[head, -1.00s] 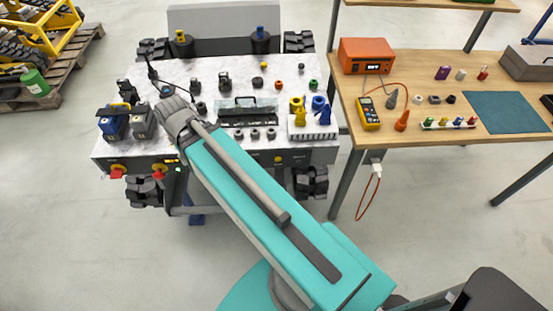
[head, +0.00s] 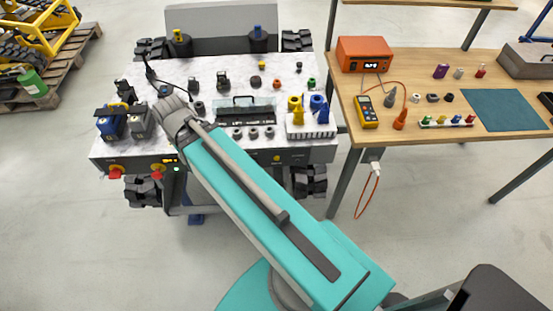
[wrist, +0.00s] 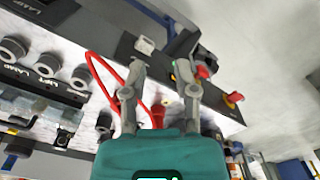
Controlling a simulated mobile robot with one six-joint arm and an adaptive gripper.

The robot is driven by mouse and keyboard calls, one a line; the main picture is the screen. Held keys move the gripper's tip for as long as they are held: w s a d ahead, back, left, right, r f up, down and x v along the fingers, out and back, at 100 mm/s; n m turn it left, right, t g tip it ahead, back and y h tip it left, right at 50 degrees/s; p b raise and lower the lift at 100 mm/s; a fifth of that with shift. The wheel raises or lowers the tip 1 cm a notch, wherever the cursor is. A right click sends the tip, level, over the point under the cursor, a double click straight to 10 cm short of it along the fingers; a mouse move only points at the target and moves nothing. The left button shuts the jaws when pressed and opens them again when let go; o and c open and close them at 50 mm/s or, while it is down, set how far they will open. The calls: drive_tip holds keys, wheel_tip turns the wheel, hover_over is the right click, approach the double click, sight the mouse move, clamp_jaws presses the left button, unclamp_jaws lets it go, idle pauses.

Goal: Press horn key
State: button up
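A row of three dark round keys shows at left in the wrist view: one reads LAMP (wrist: 14,48), one LIFT (wrist: 47,64), and the third key (wrist: 80,76) has a label too blurred to read. In the head view the row (head: 254,133) stands near the worktop's front edge. I cannot tell for sure which key is the horn key. My gripper (wrist: 160,68) is open, its two fingers apart with nothing held between them, above the front part of the carrier, to one side of the key row. In the head view my arm hides the gripper.
Red knobs (head: 115,173) sit on the carrier's front panel, also near my fingers in the wrist view (wrist: 204,72). A red loop (wrist: 103,68) lies beside a finger. A white rack with yellow and blue parts (head: 311,132) stands right of the keys. A wooden bench (head: 440,70) is further right.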

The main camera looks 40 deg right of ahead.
clamp_jaws()
idle(1.1)
